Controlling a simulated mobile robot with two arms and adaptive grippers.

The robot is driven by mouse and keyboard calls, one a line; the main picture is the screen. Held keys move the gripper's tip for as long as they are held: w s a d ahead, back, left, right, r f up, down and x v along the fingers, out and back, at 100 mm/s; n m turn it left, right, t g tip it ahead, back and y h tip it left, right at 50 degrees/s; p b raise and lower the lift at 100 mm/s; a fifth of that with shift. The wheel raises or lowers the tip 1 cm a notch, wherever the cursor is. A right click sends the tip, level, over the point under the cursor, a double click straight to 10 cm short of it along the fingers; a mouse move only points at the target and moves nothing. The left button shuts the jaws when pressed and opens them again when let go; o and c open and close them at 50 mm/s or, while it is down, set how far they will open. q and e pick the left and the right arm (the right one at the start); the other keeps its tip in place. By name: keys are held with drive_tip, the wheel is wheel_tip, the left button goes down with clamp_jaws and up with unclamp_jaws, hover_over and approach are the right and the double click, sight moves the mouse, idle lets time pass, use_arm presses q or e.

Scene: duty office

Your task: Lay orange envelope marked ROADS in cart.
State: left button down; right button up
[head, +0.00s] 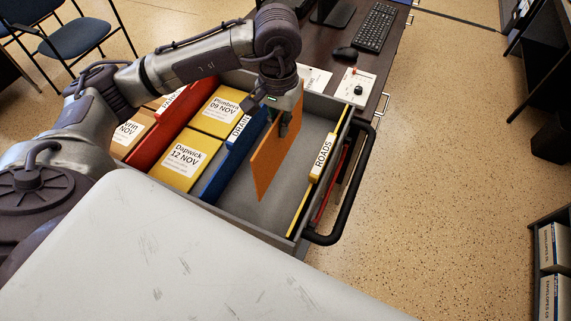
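My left gripper (283,127) is shut on the upper part of an orange envelope (272,165). The envelope hangs upright, its broad face turned partly away from me, and I cannot read any marking on it. It is over the grey cart (260,229), in line with the bare section between the blue divider (222,176) and the yellow divider labelled ROADS (321,158). I cannot tell whether its lower edge touches the cart floor. My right gripper is not in view.
Yellow envelopes (181,177) lie between the red divider (150,145) and the blue one. A black handle (352,197) runs along the cart's right end. Behind is a dark desk with a keyboard (375,27) and mouse (346,53).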

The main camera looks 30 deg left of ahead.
sight(282, 160)
use_arm(q)
drive_tip(key=f, duration=0.8)
drive_tip(key=shift+w, duration=0.25)
wheel_tip(282, 160, down, 5)
drive_tip(key=shift+r+p, duration=0.2)
drive_tip(key=shift+p, duration=0.4)
drive_tip(key=shift+w, duration=0.1)
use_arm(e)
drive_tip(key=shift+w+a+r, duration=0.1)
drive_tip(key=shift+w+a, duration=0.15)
use_arm(q)
drive_tip(key=shift+f+b, duration=0.2)
drive_tip(key=shift+b, duration=0.1)
drive_tip(key=c, duration=1.3)
unclamp_jaws()
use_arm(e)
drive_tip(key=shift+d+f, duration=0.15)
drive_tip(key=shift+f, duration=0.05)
